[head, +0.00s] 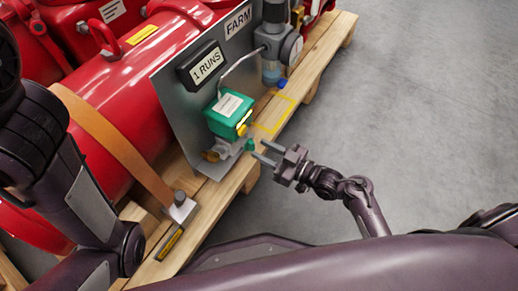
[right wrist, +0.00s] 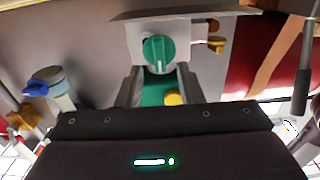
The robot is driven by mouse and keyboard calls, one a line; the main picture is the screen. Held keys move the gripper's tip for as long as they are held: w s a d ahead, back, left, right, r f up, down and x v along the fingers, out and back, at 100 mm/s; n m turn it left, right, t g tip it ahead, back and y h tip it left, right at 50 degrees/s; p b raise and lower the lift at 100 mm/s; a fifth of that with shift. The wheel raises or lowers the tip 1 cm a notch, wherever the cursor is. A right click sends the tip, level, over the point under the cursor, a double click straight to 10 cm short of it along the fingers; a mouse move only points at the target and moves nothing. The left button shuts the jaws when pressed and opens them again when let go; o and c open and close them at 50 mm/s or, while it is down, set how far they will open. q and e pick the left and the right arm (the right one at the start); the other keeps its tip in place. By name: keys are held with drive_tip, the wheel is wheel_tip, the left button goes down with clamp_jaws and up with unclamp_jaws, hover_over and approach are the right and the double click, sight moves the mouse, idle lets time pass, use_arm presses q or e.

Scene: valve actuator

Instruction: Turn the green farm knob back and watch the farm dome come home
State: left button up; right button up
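The green farm knob (head: 250,145) is a small round knob low on the front of the valve assembly, below the green actuator box (head: 229,112). In the right wrist view, the knob (right wrist: 158,50) faces me with a raised bar across it, standing near upright. A yellow dome (head: 243,129) sits on the green box; it also shows in the right wrist view (right wrist: 174,98). My right gripper (head: 262,151) is open just in front of the knob. Its two fingers (right wrist: 158,82) stand apart, with the knob between and beyond their tips; contact is not clear. My left gripper is out of view.
The grey panel (head: 172,99) carries a "FARM" label (head: 238,21) and a "1 RUNS" sign (head: 207,65). A gauge with a blue-capped bowl (head: 272,73) stands farther along. The red tank (head: 110,100) lies behind on a wooden pallet (head: 320,50). Grey floor at right is clear.

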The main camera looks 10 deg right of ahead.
drive_tip(key=shift+x, duration=1.05)
drive_tip(key=shift+c, duration=0.4)
clamp_jaws()
